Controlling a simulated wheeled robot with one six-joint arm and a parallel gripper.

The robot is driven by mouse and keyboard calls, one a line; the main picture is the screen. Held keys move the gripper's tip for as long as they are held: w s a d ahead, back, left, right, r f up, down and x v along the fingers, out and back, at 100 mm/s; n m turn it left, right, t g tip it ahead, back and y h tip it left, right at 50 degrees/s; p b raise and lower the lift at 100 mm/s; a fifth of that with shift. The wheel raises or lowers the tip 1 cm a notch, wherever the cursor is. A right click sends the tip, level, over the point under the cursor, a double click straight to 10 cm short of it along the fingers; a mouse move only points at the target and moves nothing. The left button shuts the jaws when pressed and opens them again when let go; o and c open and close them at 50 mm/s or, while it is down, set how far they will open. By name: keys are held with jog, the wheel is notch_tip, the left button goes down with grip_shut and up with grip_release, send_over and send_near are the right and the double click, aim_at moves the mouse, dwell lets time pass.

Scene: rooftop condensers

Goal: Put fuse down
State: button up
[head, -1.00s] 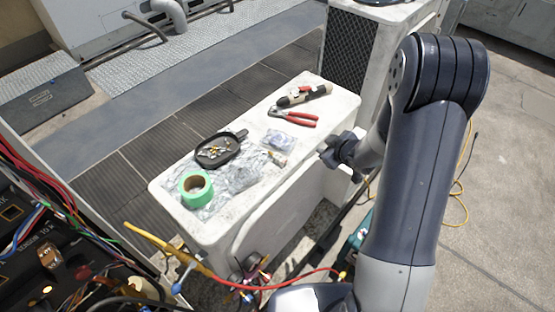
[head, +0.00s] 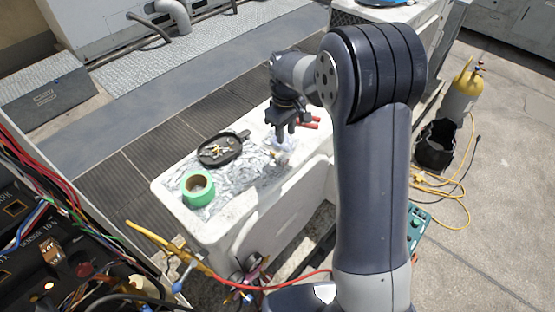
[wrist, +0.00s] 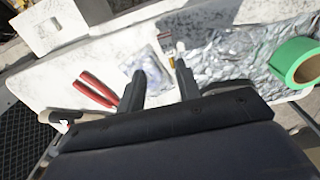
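A small pale fuse-like piece with a brass-coloured end (head: 280,158) lies on the white casing top (head: 180,228), at the edge of the crumpled foil. It also shows in the wrist view (wrist: 180,47), just beyond one fingertip. My gripper (head: 281,138) points down above the casing, over a small clear plastic bag. In the wrist view my gripper (wrist: 160,72) has its two fingers apart, with the bag (wrist: 157,62) visible below and between them. Nothing shows held between the fingers.
On the casing are green tape (head: 197,190), a black tray of small parts (head: 222,150) and red-handled pliers (wrist: 97,90). A wired panel (head: 50,265) is at lower left. A yellow cylinder (head: 462,95) and black bucket (head: 436,145) stand on the right.

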aim_at(283, 159)
jog(key=f, duration=0.3)
jog(key=f+p, duration=0.1)
jog(key=f, duration=0.6)
jog(key=shift+s+a+f, duration=0.2)
jog(key=shift+s+a, duration=0.05)
jog(key=shift+a, duration=0.1)
jog(key=shift+c, duration=0.4)
grip_shut()
